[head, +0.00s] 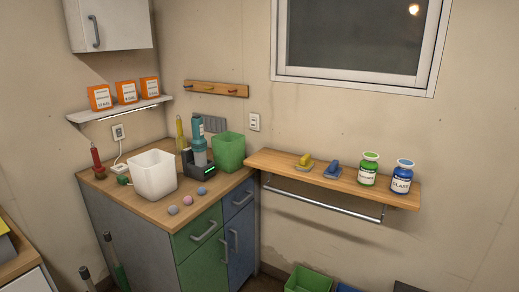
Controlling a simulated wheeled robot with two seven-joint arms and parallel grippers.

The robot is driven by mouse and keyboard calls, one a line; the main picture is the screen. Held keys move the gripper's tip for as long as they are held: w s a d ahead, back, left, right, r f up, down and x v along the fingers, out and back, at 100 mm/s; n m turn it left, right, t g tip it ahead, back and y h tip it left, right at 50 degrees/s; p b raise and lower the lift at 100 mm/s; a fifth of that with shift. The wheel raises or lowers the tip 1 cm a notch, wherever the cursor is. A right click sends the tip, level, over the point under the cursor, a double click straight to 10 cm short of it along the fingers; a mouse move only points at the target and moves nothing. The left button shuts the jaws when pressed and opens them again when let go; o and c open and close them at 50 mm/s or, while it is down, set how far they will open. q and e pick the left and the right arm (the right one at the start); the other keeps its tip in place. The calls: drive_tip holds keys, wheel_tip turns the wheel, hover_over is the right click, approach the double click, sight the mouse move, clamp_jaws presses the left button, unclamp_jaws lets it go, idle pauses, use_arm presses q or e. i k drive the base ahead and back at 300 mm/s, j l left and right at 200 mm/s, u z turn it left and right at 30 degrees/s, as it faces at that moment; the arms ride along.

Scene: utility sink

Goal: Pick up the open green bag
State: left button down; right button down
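No green thing here is clearly a bag. An open-topped green container (229,151) stands upright on the counter's back right corner. Another open green container (308,280) is low at the bottom edge, below the wall shelf; its lower part is cut off. I cannot tell whether either is the bag. Neither of my grippers is in view.
The wooden counter (143,198) holds a white bin (153,175), a teal device in a dark dock (199,157) and several small balls. The wall shelf (337,181) holds a green-lidded jar (368,168) and a blue-lidded jar (402,176). Dark-topped upright handles (109,245) stand at lower left.

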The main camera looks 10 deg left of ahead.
sight(229, 147)
drive_tip(key=i+j, duration=0.2)
drive_tip(key=i, duration=0.6)
drive_tip(key=i+j+u, duration=0.1)
drive_tip(key=i+j, duration=0.15)
drive_tip(key=i, duration=0.6)
drive_tip(key=i+j+u, duration=0.1)
drive_tip(key=i, duration=0.7)
